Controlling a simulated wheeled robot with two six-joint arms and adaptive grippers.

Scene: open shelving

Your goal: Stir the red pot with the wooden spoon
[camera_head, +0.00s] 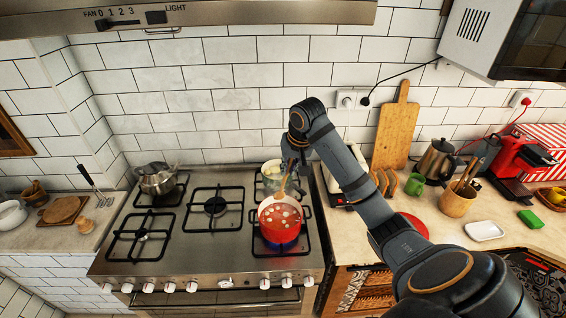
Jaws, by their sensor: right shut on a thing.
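The red pot (281,230) stands on the front right burner of the stove. It holds red contents with several pale round pieces. The wooden spoon (283,184) points down at the pot, with its lower end at the contents near the pot's far side. My right gripper (290,166) is above the far side of the pot, shut on the spoon's upper part. Its fingers are small here and partly hidden by the wrist. My left gripper is not in view.
A pot (272,174) stands behind the red pot, close to my right gripper. A metal kettle (157,180) is on the back left burner. The counter on the right holds a toaster, a cutting board (395,127) and a utensil holder (458,199). The middle burners are empty.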

